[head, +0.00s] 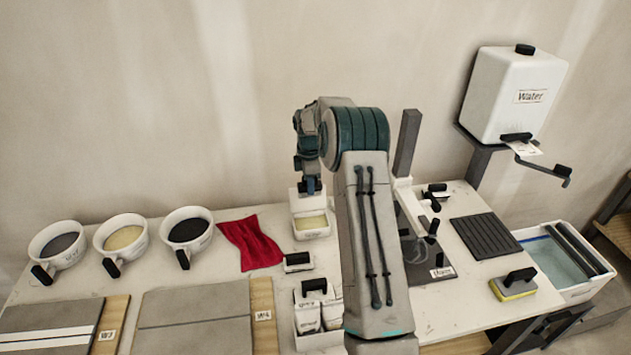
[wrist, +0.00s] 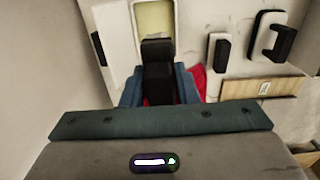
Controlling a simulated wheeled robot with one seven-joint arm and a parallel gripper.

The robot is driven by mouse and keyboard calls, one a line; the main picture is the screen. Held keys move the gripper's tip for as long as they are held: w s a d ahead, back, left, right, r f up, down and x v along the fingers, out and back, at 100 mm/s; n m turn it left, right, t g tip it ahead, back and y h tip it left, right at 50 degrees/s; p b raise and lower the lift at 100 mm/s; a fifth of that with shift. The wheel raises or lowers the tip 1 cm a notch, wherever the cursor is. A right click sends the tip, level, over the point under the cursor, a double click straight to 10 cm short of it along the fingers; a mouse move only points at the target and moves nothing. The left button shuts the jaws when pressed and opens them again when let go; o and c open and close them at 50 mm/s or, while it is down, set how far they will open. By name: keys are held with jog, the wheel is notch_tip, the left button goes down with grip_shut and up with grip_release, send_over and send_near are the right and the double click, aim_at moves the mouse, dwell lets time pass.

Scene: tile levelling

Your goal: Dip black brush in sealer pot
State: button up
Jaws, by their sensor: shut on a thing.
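A white rectangular pot with pale yellow contents, which I take for the sealer pot (head: 313,234), stands at the back of the bench; no label is readable on it. Its white lid (wrist: 112,42) stands beside the opening in the wrist view. My gripper (head: 308,186) is above the pot, pointing down. In the wrist view its blue fingers (wrist: 158,88) are shut on the black brush (wrist: 157,52), whose handle lines up with the pot's opening. The brush's tip is hidden, so I cannot tell whether it touches the contents.
A red cloth (head: 250,242) lies left of the pot, with three white handled bowls beyond it. A small black-handled block (head: 298,262) and a white caddy (head: 318,338) are in front. Grey tiles lie at front left. A water tank (head: 512,95) stands at right.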

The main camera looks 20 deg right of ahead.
jog(key=f+b, duration=0.4)
jog(key=f, duration=0.3)
jog(key=f+b, duration=0.4)
jog(key=f, duration=0.3)
jog(key=shift+d+f, duration=0.2)
jog(key=shift+f, duration=0.15)
jog(key=shift+r, duration=0.1)
dwell(0.8)
jog(key=shift+r+p, duration=3.15)
jog(key=shift+r, duration=2.8)
